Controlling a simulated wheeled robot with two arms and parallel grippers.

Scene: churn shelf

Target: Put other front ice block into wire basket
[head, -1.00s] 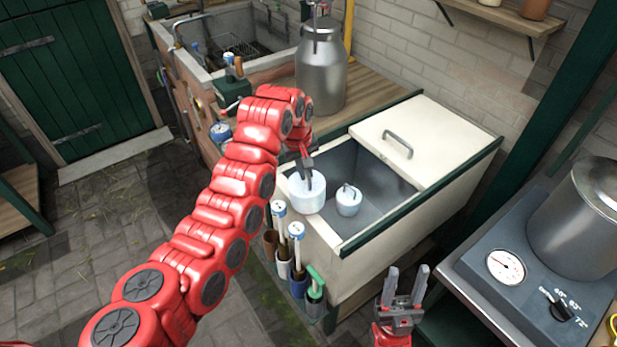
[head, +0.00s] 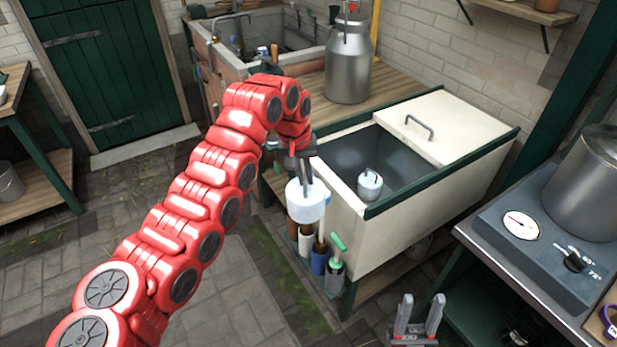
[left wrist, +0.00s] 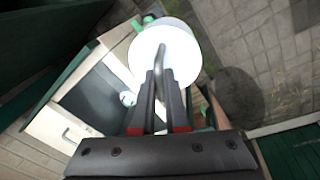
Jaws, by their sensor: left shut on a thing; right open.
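My left gripper (head: 303,172) is shut on the metal handle of a round white block (head: 306,203), probably an ice block. The block hangs upright outside the left end of the open chest, in front of the tool holders. In the left wrist view the block (left wrist: 165,52) sits beyond the fingertips (left wrist: 160,80), its bent handle between them. A second, smaller whitish block with a handle (head: 370,184) stays inside the chest (head: 440,205). My right gripper (head: 418,312) is open and empty at the bottom. I cannot make out the wire basket clearly now.
A stone sink (head: 228,62) stands at the back, partly hidden by my left arm. A metal churn (head: 347,70) stands on the wooden counter right of it. The chest's lid (head: 445,128) covers its right part. A heater with a pot (head: 590,195) is at right.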

